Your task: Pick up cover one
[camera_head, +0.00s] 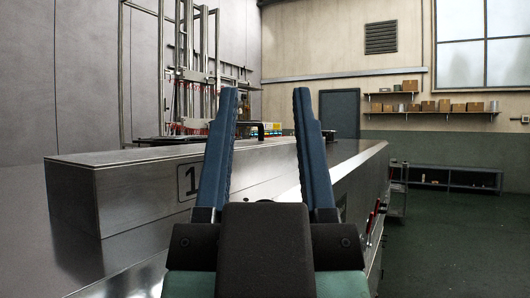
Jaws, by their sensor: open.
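Cover one (140,196) is a long, box-shaped metal cover with a dark-edged top. A framed "1" label (185,181) is on its side, partly hidden by my left finger. It stands at left and runs away from me on the metal dryer body. My gripper (266,98) is in the middle, its two blue fingers pointing up and wide apart, with nothing between them. Behind the fingers a dark curved handle (257,126) shows in the gap; I cannot tell what it is fixed to. The fingers and wrist hide part of the cover and dryer.
A metal frame with upright posts (188,60) rises behind the cover at left. A small cart (398,190) stands right of the dryer, with a low shelf unit (453,179) beyond. Wall shelves hold boxes (458,107). The green floor (455,245) at right is clear.

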